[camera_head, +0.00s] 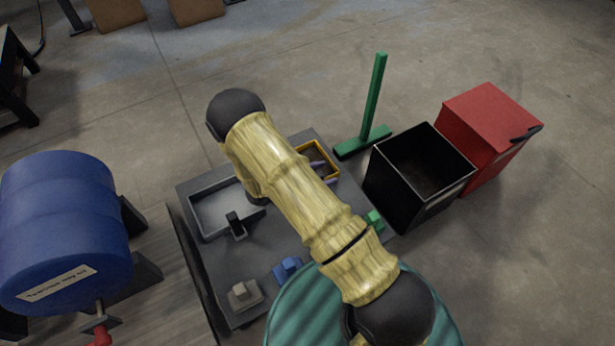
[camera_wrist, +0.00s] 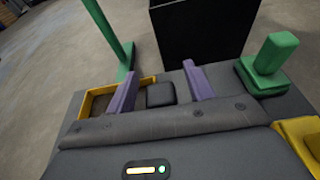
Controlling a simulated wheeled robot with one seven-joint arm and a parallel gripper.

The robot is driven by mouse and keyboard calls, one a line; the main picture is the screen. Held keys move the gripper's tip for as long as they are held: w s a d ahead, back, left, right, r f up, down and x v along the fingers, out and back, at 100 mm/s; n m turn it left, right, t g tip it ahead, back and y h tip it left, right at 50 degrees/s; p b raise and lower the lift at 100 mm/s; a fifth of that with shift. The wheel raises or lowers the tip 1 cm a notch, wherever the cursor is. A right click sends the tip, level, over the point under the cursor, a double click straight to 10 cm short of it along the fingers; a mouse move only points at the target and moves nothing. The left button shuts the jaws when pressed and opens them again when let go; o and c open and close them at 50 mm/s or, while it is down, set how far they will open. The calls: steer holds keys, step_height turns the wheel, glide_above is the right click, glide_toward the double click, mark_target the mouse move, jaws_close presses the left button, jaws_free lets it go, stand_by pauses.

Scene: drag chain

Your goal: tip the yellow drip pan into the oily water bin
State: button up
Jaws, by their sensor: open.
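The yellow drip pan (camera_head: 318,149) sits on the grey bench, its near part hidden behind my arm in the head view. In the wrist view its yellow rim (camera_wrist: 97,91) and dark inside show at the left. My gripper (camera_wrist: 160,88) has two purple fingers spread apart. A small dark block (camera_wrist: 160,95), seemingly the pan's handle, shows between them; I cannot tell whether they touch it. An open black bin (camera_head: 400,198) stands on the floor right of the bench, also at the top of the wrist view (camera_wrist: 205,30). I cannot read its label.
A red lidded bin (camera_head: 490,115) adjoins the black bin. A green post (camera_head: 374,95) stands behind the pan. The bench holds a grey tray (camera_head: 205,232), a green knobbed block (camera_wrist: 262,75), a blue block (camera_head: 287,268) and a grey block (camera_head: 243,293). A blue drum (camera_head: 65,225) is at left.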

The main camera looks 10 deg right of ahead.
jaws_close()
steer(key=shift+r, duration=0.15)
step_height(320, 180, up, 10)
steer(key=p, duration=0.6)
steer(key=shift+p, duration=0.3)
